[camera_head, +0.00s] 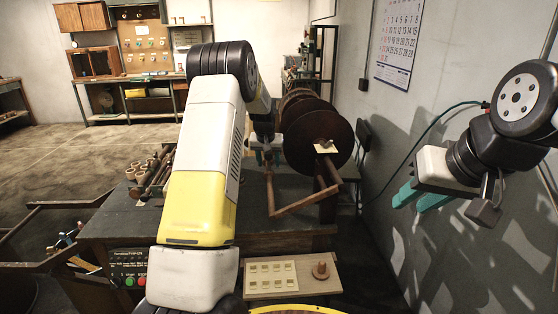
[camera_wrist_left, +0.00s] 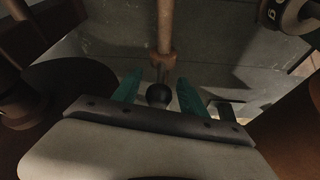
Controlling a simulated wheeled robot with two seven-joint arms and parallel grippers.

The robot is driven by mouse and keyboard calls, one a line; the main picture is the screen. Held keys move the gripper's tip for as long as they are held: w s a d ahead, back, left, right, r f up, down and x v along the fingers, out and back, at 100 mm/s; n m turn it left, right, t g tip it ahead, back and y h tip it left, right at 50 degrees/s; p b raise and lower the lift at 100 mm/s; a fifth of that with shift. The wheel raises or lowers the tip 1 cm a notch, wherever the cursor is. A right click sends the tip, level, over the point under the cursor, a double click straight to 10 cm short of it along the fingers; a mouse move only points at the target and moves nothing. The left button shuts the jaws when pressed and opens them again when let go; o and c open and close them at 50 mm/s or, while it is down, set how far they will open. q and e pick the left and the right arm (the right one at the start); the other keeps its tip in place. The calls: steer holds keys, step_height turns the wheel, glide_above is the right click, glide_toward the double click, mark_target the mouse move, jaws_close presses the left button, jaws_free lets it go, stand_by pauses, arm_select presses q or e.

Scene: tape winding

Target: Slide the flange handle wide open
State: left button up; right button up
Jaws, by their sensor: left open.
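In the left wrist view, a dark round knob (camera_wrist_left: 157,95), which looks like the flange handle's end, sits between the two teal fingers of my left gripper (camera_wrist_left: 159,78). The fingers are apart, with a visible gap on each side of the knob. A light brown rod (camera_wrist_left: 165,30) with a collar runs up behind the knob. In the head view, my left gripper (camera_head: 267,157) is beside the large brown flange disc (camera_head: 312,145), and the handle there is hidden or too small to tell. My right gripper (camera_head: 423,199) is open and empty at the right, away from the machine.
The winding machine stands on a dark workbench (camera_head: 115,222). A wooden bar frame (camera_head: 300,204) juts out below the disc. Several small cups (camera_head: 143,172) stand at the bench's left. A board with pale squares (camera_head: 272,283) is in front. The wall is at the right.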

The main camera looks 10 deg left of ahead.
arm_select(q)
steer(key=v, duration=0.7)
steer(key=shift+s+r, duration=0.15)
steer(key=shift+r, duration=0.2)
steer(key=s+d+r+h, duration=0.1)
steer(key=s+d+r, duration=0.1)
steer(key=s+r, duration=0.65)
steer(key=s+d+r+h, duration=0.15)
steer(key=s+r, duration=0.35)
steer(key=s, duration=0.7)
steer(key=s+d, duration=0.2)
steer(key=s, duration=0.8)
steer(key=s+d+f+m+t, duration=0.1)
steer(key=s+d, duration=0.1)
steer(key=s, duration=0.9)
steer(key=shift+d+f+m+t, duration=0.15)
steer(key=shift+d+m+t, duration=0.1)
steer(key=shift+m+t, duration=0.05)
